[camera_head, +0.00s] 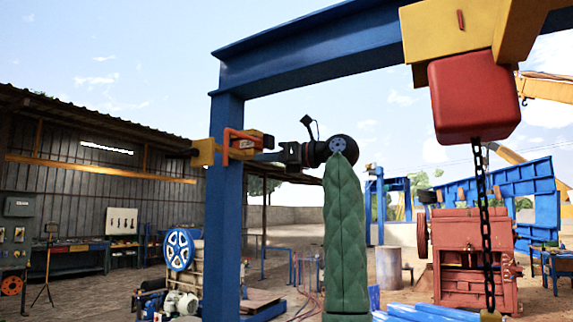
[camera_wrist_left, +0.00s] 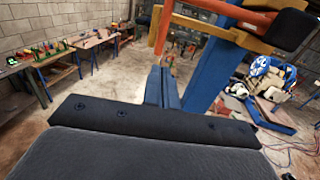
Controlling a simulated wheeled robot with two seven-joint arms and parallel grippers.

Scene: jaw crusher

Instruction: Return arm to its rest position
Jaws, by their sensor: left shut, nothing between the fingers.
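My left arm, in a green padded sleeve (camera_head: 345,245), rises at the middle of the head view and bends left at its dark wrist. My left gripper (camera_head: 266,157) points left, close to a yellow bracket (camera_head: 205,152) with an orange handle (camera_head: 230,142) on the blue post (camera_head: 225,215). In the left wrist view its two bluish fingers (camera_wrist_left: 162,88) are together with nothing between them. The orange handle (camera_wrist_left: 262,18) and yellow bar (camera_wrist_left: 215,32) lie just beyond and above the fingertips there. Whether they touch is unclear. My right gripper is not in view.
A blue overhead beam (camera_head: 310,55) carries a red hoist (camera_head: 474,97) with a hanging chain (camera_head: 482,210) at right. A red machine (camera_head: 470,255) stands behind it. A blue-wheeled machine (camera_head: 180,250) is left of the post. Workbenches (camera_wrist_left: 40,65) line the wall.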

